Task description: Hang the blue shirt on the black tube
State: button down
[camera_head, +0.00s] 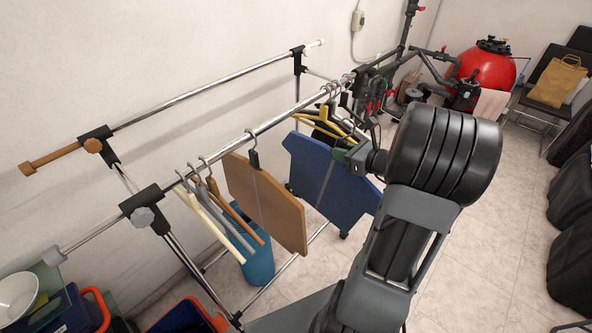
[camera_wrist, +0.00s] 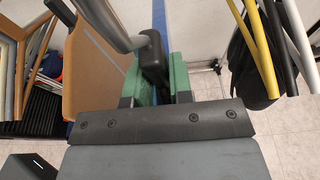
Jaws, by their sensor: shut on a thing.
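The blue shirt (camera_head: 325,170) is a flat blue panel hanging upright beside the rack's front rail, between a brown garment and my arm. My gripper (camera_head: 350,151) is at its top right. In the wrist view, the green fingers (camera_wrist: 158,83) are shut on the shirt's black hanger neck (camera_wrist: 153,58), with a thin blue edge (camera_wrist: 158,15) behind. A grey metal bar, perhaps the hook, runs up left from the neck; I cannot tell whether it rests on a rail. The front rail (camera_head: 283,117) looks chrome with black joints; no plainly black rail shows on the rack.
The brown garment (camera_head: 265,200) and several empty hangers (camera_head: 215,205) hang left. Yellow and black hangers (camera_head: 322,120) hang close by the shirt. A rear rail (camera_head: 200,90) runs along the wall. Black pipes and a red filter tank (camera_head: 482,72) stand behind.

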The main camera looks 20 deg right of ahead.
jog(key=v, duration=0.2)
jog(key=f+v, duration=0.1)
jog(key=v, duration=0.3)
jog(key=shift+s+d+f+p, duration=0.15)
jog(key=shift+s+d+p, duration=0.1)
jog(key=shift+s+p, duration=0.2)
